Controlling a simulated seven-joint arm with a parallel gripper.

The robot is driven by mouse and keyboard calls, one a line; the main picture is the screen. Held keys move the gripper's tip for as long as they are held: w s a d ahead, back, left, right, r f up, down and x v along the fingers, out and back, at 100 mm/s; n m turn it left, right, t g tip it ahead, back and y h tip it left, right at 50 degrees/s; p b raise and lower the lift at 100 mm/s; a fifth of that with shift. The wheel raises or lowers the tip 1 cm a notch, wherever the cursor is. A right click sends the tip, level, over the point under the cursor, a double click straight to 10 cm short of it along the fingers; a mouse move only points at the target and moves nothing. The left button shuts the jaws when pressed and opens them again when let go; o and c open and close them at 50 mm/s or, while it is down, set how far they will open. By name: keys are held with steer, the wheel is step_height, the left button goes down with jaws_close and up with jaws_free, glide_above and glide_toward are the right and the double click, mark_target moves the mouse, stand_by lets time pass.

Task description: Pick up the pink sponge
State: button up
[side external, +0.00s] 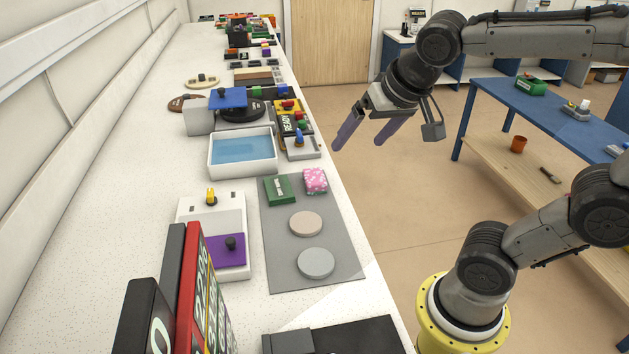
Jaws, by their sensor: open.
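The pink sponge (316,180) is a small, speckled pink block. It lies on the grey mat (284,243) at its far right corner, on the white counter. My gripper (361,141) is open and empty. It appears up and to the right of the sponge in the side external view, with its two long fingers pointing down and left. It is clear of the sponge and seems to hang past the counter's edge.
A green block (280,189) lies just left of the sponge. Two round discs, one beige (305,223) and one grey (316,263), lie nearer on the mat. A white tray of blue liquid (212,166) and a small white box with a blue knob (302,153) stand beyond.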

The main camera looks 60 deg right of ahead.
steer(key=w+d+f+m+g+h, duration=0.1)
steer(key=w+d+f+m+g, duration=0.2)
steer(key=w, duration=0.7)
glide_above(315, 178)
steer(key=s+a, duration=0.1)
steer(key=s, duration=0.1)
steer(key=f, duration=1.1)
steer(key=shift+s+a+f, duration=0.15)
steer(key=shift+a+f, duration=0.05)
steer(key=shift+f, duration=0.15)
steer(key=shift+w+x, duration=0.2)
steer(key=shift+x, duration=1.25)
steer(key=shift+w+x, duration=0.2)
steer(key=shift+x, duration=1.25)
steer(key=shift+r, duration=0.1)
steer(key=c, duration=1.4)
